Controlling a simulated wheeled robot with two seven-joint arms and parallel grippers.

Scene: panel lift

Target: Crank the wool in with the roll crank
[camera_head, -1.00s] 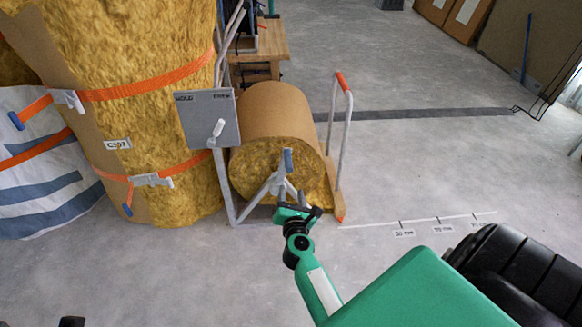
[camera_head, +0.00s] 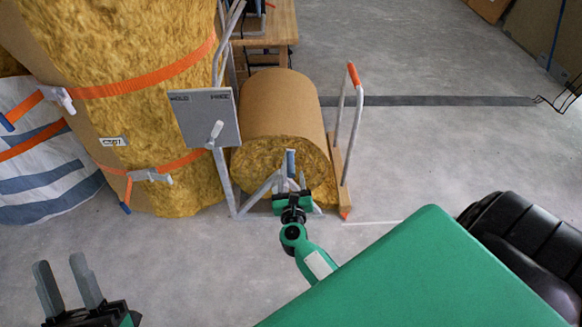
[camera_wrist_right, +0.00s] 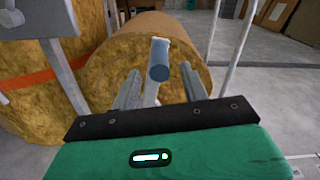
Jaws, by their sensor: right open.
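The wool roll (camera_head: 285,105), wrapped in brown paper, lies on a low stand with its yellow wool end towards me. The roll crank's blue grip (camera_head: 290,161) sticks out in front of that end; it also shows in the right wrist view (camera_wrist_right: 159,66). My right gripper (camera_head: 291,186) is open at the crank. In the right wrist view its fingers (camera_wrist_right: 160,88) stand either side of the blue grip, not closed on it. My left gripper (camera_head: 66,282) is open and empty at the lower left, far from the crank.
A grey panel (camera_head: 204,117) with a white lever stands left of the roll. Tall wool bales with orange straps (camera_head: 145,80) fill the left. A frame with a red-topped handle (camera_head: 353,75) stands right of the roll.

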